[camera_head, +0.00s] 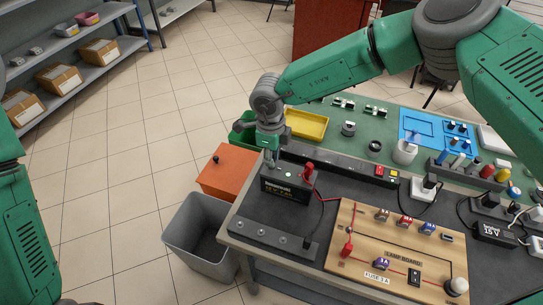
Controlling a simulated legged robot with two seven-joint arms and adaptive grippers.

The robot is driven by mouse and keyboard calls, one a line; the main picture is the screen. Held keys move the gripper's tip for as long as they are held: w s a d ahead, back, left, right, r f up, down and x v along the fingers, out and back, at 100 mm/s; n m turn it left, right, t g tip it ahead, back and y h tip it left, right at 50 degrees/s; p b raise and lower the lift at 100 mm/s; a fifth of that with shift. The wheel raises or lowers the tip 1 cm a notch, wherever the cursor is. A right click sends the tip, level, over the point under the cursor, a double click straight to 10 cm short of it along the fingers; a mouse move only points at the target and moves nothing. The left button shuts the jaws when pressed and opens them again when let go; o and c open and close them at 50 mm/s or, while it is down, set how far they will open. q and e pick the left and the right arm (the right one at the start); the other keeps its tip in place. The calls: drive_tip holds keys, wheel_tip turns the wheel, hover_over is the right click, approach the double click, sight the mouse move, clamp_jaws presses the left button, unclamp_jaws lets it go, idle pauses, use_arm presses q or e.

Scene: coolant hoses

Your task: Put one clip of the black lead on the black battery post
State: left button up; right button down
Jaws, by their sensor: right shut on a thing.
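The black battery (286,186) stands on the dark mat near the left end of the bench. A red clip (308,172) sits at the right of its top. My right gripper (269,160) points down at the left of the battery's top, where the black post would be. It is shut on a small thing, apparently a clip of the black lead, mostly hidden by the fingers. I cannot tell whether that clip touches the post. A dark clip or lead end (307,242) lies on the mat. My left gripper is out of view; only its arm shows.
The wooden lamp board (350,272) lies right of the battery, with a red clip (347,248) on its left side. A black power strip (350,167) runs behind. An orange box (229,170) and a grey bin (199,232) stand left of the bench.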

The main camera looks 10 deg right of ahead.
drive_tip(key=shift+f, duration=0.3)
idle(0.5)
drive_tip(key=c, duration=1.1)
unclamp_jaws()
drive_tip(key=shift+r, duration=0.1)
drive_tip(key=shift+r+p, duration=0.4)
wheel_tip(320, 180, up, 2)
drive_tip(key=shift+r+p, duration=0.1)
drive_tip(key=shift+p, duration=0.75)
wheel_tip(320, 180, up, 4)
drive_tip(key=shift+r, duration=0.25)
drive_tip(key=shift+a+r, duration=0.1)
drive_tip(key=shift+r, duration=0.6)
